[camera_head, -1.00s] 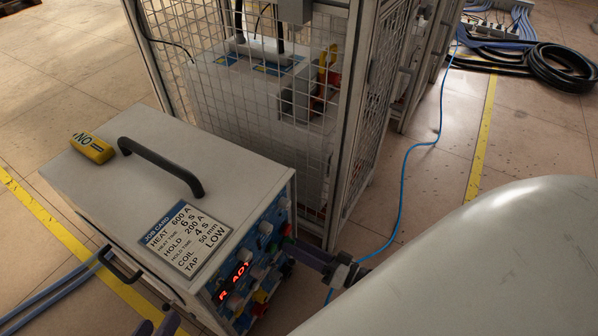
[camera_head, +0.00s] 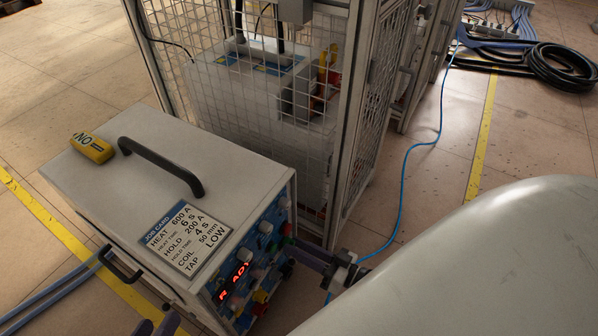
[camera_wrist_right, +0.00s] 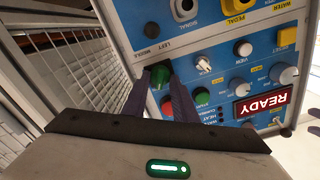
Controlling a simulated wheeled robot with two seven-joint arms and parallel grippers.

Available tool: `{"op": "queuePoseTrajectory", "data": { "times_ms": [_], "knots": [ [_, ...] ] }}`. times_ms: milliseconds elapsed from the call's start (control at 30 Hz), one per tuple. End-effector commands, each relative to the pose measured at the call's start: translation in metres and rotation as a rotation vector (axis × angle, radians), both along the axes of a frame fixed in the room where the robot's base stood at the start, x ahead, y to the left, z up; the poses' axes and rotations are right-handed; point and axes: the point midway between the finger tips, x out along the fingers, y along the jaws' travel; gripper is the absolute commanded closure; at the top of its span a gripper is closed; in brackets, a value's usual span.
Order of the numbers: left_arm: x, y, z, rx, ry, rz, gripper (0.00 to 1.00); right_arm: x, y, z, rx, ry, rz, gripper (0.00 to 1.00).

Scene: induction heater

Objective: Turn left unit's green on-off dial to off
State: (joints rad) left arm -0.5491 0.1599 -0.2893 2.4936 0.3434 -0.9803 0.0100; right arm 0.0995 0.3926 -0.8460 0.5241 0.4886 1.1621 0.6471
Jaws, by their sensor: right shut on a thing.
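The left unit is a pale box (camera_head: 115,170) with a blue control panel on its front. Its green on-off dial (camera_wrist_right: 159,76) sits near the panel's edge in the right wrist view. My right gripper (camera_wrist_right: 157,80) has one finger on each side of the dial and is shut on it. In the head view my right gripper (camera_head: 298,248) reaches the panel's right edge from the right, and its fingers hide part of the panel there. The dial's pointer setting is not readable. My left gripper (camera_head: 157,326) is empty at the bottom edge, fingers apart, only partly in view.
A lit red display (camera_wrist_right: 262,106) reads READY. A red button (camera_wrist_right: 167,109) and a green button (camera_wrist_right: 202,96) lie close to my right fingers. A mesh cage (camera_head: 260,90) stands behind the unit. A blue cable (camera_head: 405,170) crosses the floor.

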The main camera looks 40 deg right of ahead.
Motion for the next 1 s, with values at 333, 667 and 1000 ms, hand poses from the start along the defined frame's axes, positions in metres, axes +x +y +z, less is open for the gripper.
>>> {"op": "queuePoseTrajectory", "data": {
  "times_ms": [333, 667, 1000],
  "knots": [
    [-0.0001, -0.0001, 0.0003, 0.0, 0.0, 0.0, 0.69, -0.0007, 0.0003, 0.0005, -0.306, -0.127, -0.003, 0.97],
    [-0.0001, -0.0001, 0.0003, 0.0, 0.0, 0.0, 0.69, -0.0012, 0.0008, 0.0001, -0.595, -0.245, -0.002, 0.97],
    [-0.0001, 0.0, 0.0001, 0.0, 0.0, 0.0, 0.69, -0.0014, 0.0018, -0.0002, -0.885, -0.366, -0.001, 0.97]
  ]
}}
